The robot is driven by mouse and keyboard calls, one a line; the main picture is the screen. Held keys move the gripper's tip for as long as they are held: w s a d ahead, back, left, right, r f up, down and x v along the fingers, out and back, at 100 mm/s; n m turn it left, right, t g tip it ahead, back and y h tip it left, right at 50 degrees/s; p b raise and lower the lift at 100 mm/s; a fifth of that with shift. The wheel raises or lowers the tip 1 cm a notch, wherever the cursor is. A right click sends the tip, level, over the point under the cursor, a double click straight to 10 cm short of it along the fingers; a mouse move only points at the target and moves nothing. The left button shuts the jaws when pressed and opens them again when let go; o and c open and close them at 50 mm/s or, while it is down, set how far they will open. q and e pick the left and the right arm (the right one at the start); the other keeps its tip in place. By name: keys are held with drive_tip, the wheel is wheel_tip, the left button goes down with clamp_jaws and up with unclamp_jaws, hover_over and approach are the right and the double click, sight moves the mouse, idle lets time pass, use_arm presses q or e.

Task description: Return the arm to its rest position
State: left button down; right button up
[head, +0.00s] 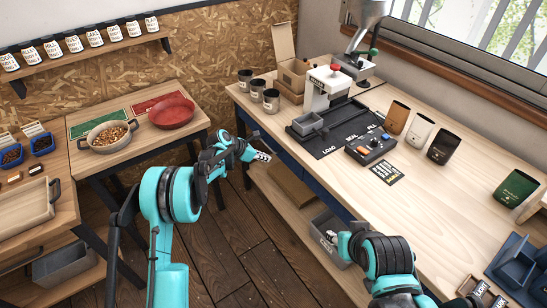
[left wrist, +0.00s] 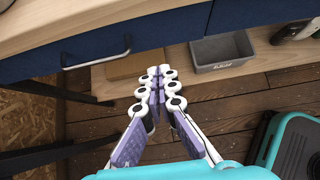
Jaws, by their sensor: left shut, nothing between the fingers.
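My left gripper (head: 262,155) is in the gap between the small table at the left and the long workbench at the right in the head view. Its arm is bent and reaches forward. In the left wrist view its fingers (left wrist: 159,72) are together and empty, over the floor and in front of the workbench's lower shelf. My right arm (head: 380,258) is bent low at the workbench's near edge. The end of that arm is small and partly hidden beside the grey bin, so its fingers are unclear.
The workbench (head: 440,185) carries a sealing machine (head: 325,88), dark cups, several standing pouches and a control box (head: 370,147). A grey bin (left wrist: 222,52) sits on its lower shelf. The small table holds a bean pan (head: 108,136) and a red bowl (head: 172,111). Wooden floor shows between the tables.

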use_arm(q)
drive_tip(key=shift+v, duration=0.9)
drive_tip(key=s+a+r+m+t+y, duration=0.1)
drive_tip(key=s+a+r+m+y, duration=0.1)
drive_tip(key=s+a+r+m, duration=0.55)
drive_tip(key=s+r+m+y, duration=0.2)
drive_tip(key=s+r+m, duration=0.3)
drive_tip(key=s+r, duration=0.6)
drive_tip(key=s+a+f+m+y, duration=0.1)
drive_tip(key=s+m, duration=0.3)
drive_tip(key=s, duration=0.4)
drive_tip(key=s+a+f+m+y, duration=0.1)
drive_tip(key=s+a+m, duration=0.2)
drive_tip(key=s, duration=0.5)
drive_tip(key=s+a+f+m+t+y, duration=0.1)
drive_tip(key=s+a+m, duration=0.2)
drive_tip(key=s+m, duration=0.2)
drive_tip(key=s, duration=0.3)
drive_tip(key=shift+f, duration=0.35)
